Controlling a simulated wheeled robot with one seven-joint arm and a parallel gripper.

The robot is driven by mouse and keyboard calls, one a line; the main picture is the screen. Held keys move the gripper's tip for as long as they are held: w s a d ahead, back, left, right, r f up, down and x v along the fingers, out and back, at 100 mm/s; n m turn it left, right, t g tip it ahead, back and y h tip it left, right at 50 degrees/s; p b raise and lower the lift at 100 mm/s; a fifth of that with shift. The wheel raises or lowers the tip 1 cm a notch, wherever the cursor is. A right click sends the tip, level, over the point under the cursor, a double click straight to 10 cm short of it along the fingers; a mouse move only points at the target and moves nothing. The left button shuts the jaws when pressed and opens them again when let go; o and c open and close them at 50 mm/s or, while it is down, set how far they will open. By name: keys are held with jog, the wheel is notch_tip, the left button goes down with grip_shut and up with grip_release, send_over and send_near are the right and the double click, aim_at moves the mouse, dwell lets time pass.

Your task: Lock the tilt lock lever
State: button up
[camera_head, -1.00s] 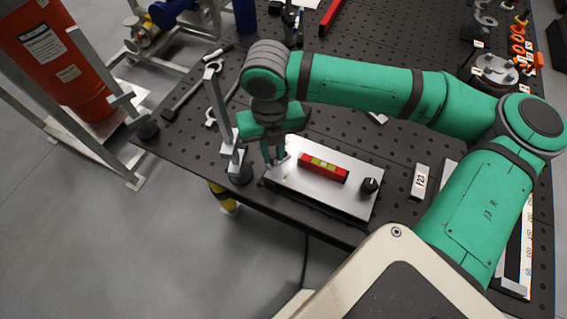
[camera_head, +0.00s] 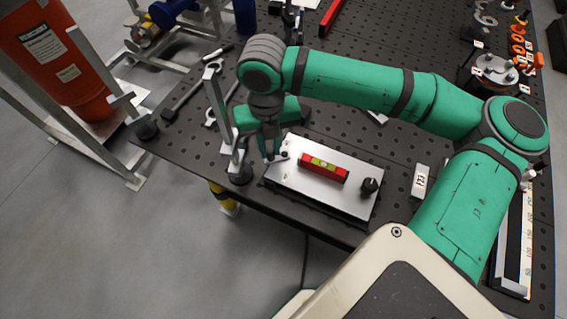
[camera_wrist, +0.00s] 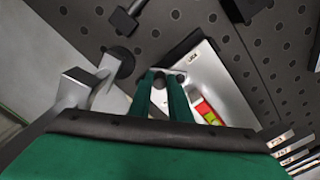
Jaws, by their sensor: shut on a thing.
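The tilt lock lever (camera_head: 280,157) is a small grey lever with a dark tip at the left end of a silver tilt plate (camera_head: 318,197). My gripper (camera_head: 270,158) points down at that end, its fingers close together on the lever. In the wrist view the two green fingertips (camera_wrist: 160,76) are at the lever (camera_wrist: 181,77), whose dark-tipped end sticks out to the right of them. The fingers hide most of the lever. A red spirit level (camera_head: 323,168) with a yellow-green vial lies on the plate and also shows in the wrist view (camera_wrist: 206,111).
A black knob (camera_head: 370,186) stands at the plate's right end. A grey upright stand (camera_head: 219,110) is close to the left of my gripper. A block marked 123 (camera_head: 420,181) sits to the right. The perforated black table (camera_head: 190,153) has bare room at the front left.

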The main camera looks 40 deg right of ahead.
dwell(0.3)
jog(key=shift+w+d, duration=0.3)
jog(key=shift+w, duration=0.05)
jog(key=shift+d, duration=0.1)
jog(key=shift+w+d, duration=0.2)
jog(key=shift+o, duration=0.2)
jog(key=shift+d, duration=0.1)
jog(key=shift+o, duration=0.3)
jog(key=shift+o, duration=0.5)
jog(key=shift+w+d, duration=0.2)
jog(key=shift+d, duration=0.2)
jog(key=o, duration=1)
jog(key=shift+a, duration=0.1)
